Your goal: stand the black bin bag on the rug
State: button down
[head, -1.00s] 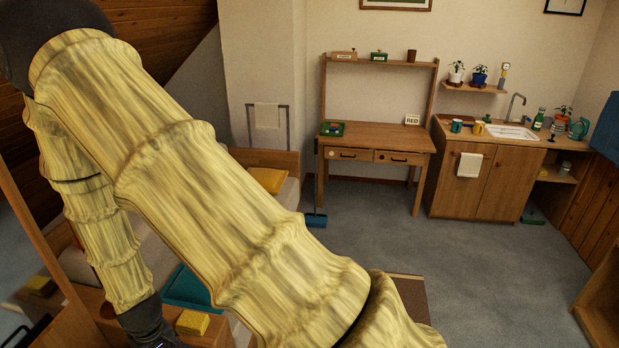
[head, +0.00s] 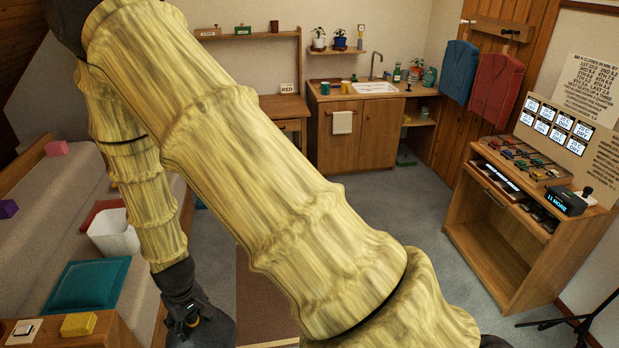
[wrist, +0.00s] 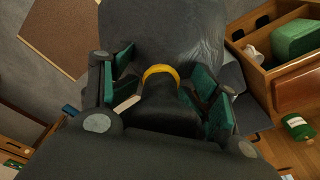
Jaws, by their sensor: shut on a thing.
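The black bin bag (wrist: 165,35) fills the top middle of the wrist view, with a yellow tie (wrist: 160,75) around its neck. My gripper (wrist: 165,98) is shut on the neck, its green-padded fingers on either side. In the head view the bag (head: 214,330) hangs under my gripper (head: 190,312) at the bottom edge, its lower part out of frame. The brown rug (head: 256,290) lies on the floor to the right of the bag, partly hidden by my arm. The rug also shows at the upper left of the wrist view (wrist: 65,30), apart from the bag.
A sofa with a teal cushion (head: 90,284) and a white bin (head: 114,236) stands left. A wooden table (head: 90,338) with a yellow sponge is at lower left. A wooden console (head: 530,225) and a tripod (head: 580,322) stand right. Grey floor (head: 400,205) is clear between.

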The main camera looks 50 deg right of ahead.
aim_at(273, 325)
jog(key=z, duration=0.95)
jog(key=i, duration=1.2)
jog(key=u, duration=0.2)
